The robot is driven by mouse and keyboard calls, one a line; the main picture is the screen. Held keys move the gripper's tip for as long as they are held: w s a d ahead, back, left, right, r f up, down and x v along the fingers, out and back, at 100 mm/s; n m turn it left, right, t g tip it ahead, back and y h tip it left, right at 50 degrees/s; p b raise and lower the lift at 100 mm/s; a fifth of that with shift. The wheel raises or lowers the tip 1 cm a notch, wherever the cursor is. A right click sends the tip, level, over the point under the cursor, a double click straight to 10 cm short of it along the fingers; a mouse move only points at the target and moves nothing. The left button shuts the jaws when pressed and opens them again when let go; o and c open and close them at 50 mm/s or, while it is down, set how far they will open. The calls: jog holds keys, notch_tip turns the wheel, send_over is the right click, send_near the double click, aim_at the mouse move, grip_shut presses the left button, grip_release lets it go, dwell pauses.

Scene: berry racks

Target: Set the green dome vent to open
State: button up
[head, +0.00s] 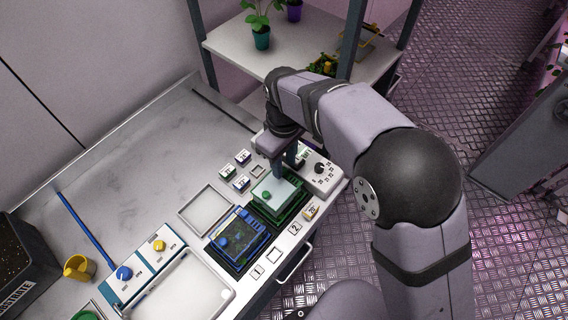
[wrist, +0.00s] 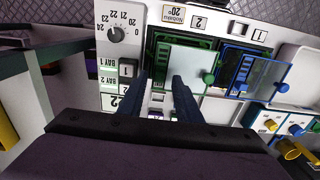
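The green dome (head: 283,206) is a low green-framed box with a pale clear top. It sits on the bench near its front edge, and also shows in the wrist view (wrist: 172,58). A round green knob (head: 266,195) sits on it and shows in the wrist view (wrist: 208,78). I cannot tell the vent's setting. My gripper (head: 285,168) is at the dome's far edge in the head view. In the wrist view its two fingers (wrist: 167,76) are apart with nothing held between them, to the left of the knob.
A blue dome (head: 238,240) with blue knobs stands beside the green one. A white dial panel (head: 322,176) is on the other side. An empty white tray (head: 206,210) and small labelled blocks (head: 242,157) lie behind. A shelf with potted plants (head: 262,38) stands at the back.

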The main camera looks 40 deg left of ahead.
aim_at(284, 169)
jog(key=shift+r+b, duration=0.85)
jog(key=shift+r, duration=2.25)
jog(key=w+d+f+m, duration=0.1)
jog(key=w+d+m, duration=0.35)
jog(key=d, duration=0.75)
jog(key=w+d+f+m, duration=0.1)
jog(key=w+d+m, duration=0.35)
jog(key=d, duration=0.65)
jog(key=s+d+f+m, duration=0.2)
jog(key=s+d+m, duration=0.2)
jog(key=d, duration=0.6)
jog(key=s+d+f+m, duration=0.3)
jog(key=s+d+m, duration=0.1)
jog(key=d, duration=0.6)
jog(key=shift+s+m, duration=0.3)
jog(key=shift+m, duration=0.2)
